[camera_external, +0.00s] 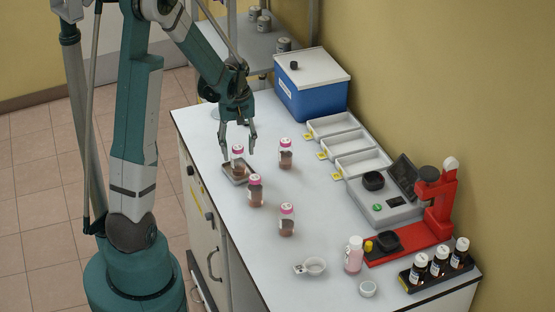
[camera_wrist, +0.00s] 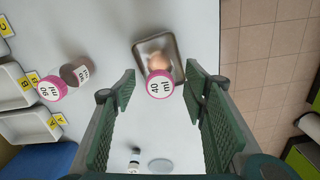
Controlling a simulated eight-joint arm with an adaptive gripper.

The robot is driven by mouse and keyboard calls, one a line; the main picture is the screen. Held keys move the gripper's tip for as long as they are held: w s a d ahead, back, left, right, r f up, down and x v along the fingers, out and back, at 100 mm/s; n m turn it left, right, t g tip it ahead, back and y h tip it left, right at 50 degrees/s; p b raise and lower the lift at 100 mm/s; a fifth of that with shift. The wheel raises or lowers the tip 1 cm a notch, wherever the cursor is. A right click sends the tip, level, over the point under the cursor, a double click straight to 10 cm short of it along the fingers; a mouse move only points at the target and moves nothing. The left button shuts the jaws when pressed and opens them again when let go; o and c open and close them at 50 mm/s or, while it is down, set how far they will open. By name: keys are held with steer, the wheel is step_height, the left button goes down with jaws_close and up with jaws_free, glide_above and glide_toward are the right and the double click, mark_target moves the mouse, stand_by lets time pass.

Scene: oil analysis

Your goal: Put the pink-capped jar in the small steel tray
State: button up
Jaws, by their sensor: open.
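A pink-capped jar (camera_external: 238,163) with brown contents stands upright in the small steel tray (camera_external: 231,178) on the bench. In the wrist view its pink-rimmed white lid (camera_wrist: 160,85) faces me, and its base shows inside the steel tray (camera_wrist: 143,47). My gripper (camera_external: 238,148) is open over this jar, with one finger on each side of the lid and visible gaps between. Other pink-capped jars stand on the bench: one to the right (camera_external: 285,158), one nearer the camera (camera_external: 255,192) and one nearer still (camera_external: 287,222). One other jar shows at left in the wrist view (camera_wrist: 52,88).
Three white bins (camera_external: 355,146) and a blue box (camera_external: 311,92) line the wall. A grey instrument (camera_external: 385,207), a red stand (camera_external: 437,215) and a rack of brown bottles (camera_external: 438,265) stand at right. A pink bottle (camera_external: 353,258) and white cup (camera_external: 316,266) sit near the front.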

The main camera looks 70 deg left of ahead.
steer(key=shift+r, duration=3.2)
steer(key=shift+d, duration=0.1)
steer(key=shift+w+d+r, duration=0.15)
steer(key=shift+d+r, duration=0.05)
steer(key=w+d+r+m+t, duration=0.1)
steer(key=d+r+m, duration=0.1)
steer(key=d+r, duration=0.35)
steer(key=w+d+r+m+t+y, duration=0.1)
steer(key=w+d+r+m, duration=0.15)
steer(key=d, duration=0.65)
steer(key=d+r+m+t, duration=0.1)
steer(key=d+r+m, duration=0.25)
steer(key=d, duration=0.35)
steer(key=s+d+r+m+t, duration=0.2)
steer(key=s+d+m, duration=0.1)
steer(key=d, duration=0.8)
steer(key=s+d+r+m+t+h, duration=0.1)
steer(key=s+d+r+m+t, duration=0.1)
steer(key=d, duration=0.8)
steer(key=s+r+m, duration=0.1)
steer(key=s+m, duration=0.1)
steer(key=shift+d+r+m, duration=0.2)
steer(key=shift+d+m, duration=0.15)
steer(key=shift+m, duration=0.05)
